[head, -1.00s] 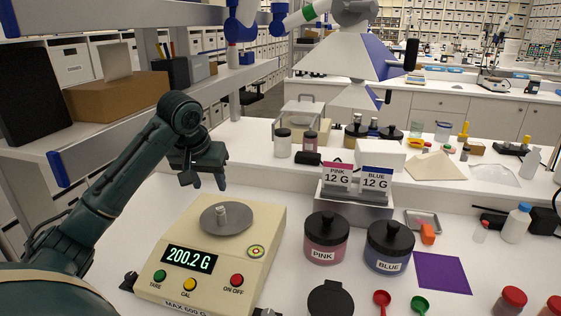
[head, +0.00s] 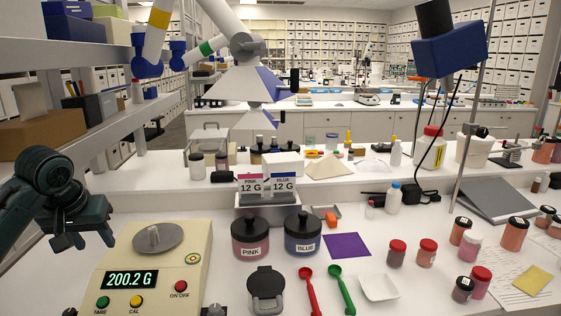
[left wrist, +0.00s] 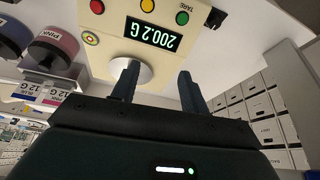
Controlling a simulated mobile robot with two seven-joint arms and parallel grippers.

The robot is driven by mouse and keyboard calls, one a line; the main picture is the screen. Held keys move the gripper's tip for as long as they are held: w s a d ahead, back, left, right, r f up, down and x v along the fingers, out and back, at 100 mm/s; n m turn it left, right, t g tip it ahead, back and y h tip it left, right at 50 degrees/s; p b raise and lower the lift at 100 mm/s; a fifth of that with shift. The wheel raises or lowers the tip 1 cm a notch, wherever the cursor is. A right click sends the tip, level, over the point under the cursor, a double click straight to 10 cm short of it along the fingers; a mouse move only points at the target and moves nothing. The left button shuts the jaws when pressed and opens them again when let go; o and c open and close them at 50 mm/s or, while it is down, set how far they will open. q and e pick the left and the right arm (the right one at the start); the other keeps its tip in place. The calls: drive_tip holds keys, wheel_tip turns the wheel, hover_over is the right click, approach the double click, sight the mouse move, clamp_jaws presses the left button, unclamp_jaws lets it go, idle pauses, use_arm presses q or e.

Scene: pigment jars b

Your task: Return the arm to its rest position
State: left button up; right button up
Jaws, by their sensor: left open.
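My dark green left gripper (head: 82,242) is at the left of the head view, left of the cream balance (head: 150,270). Its jaws are open and empty. In the left wrist view, the two fingers (left wrist: 158,85) stand apart, with the balance (left wrist: 105,55) beyond them. The display (head: 131,280) reads 200.2 G. My right gripper is not in view.
A pink jar (head: 250,238) and a blue jar (head: 303,235) stand right of the balance. A dark-lidded container (head: 266,290), a red spoon (head: 309,290) and a green spoon (head: 342,290) lie in front. A grey shelf (head: 100,105) overhangs the left side.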

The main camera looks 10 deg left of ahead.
use_arm(q)
drive_tip(key=s+d+f+m+h, duration=0.1)
drive_tip(key=s+d+f+m, duration=0.15)
drive_tip(key=d+f, duration=0.55)
drive_tip(key=s+d+f+m, duration=0.25)
drive_tip(key=d+f, duration=0.35)
drive_tip(key=f, duration=0.5)
drive_tip(key=s+d+f+m+h, duration=0.1)
drive_tip(key=s+d+f, duration=0.2)
drive_tip(key=s+d, duration=0.4)
drive_tip(key=s+d+f+m, duration=0.1)
drive_tip(key=s+d+f, duration=0.3)
drive_tip(key=s, duration=0.5)
drive_tip(key=w+d+f+t+h, duration=0.2)
drive_tip(key=w+d+f+t, duration=0.3)
drive_tip(key=f, duration=0.4)
drive_tip(key=shift+d+m+t+h, duration=0.3)
drive_tip(key=shift+d+h, duration=0.1)
drive_tip(key=shift+d, duration=0.05)
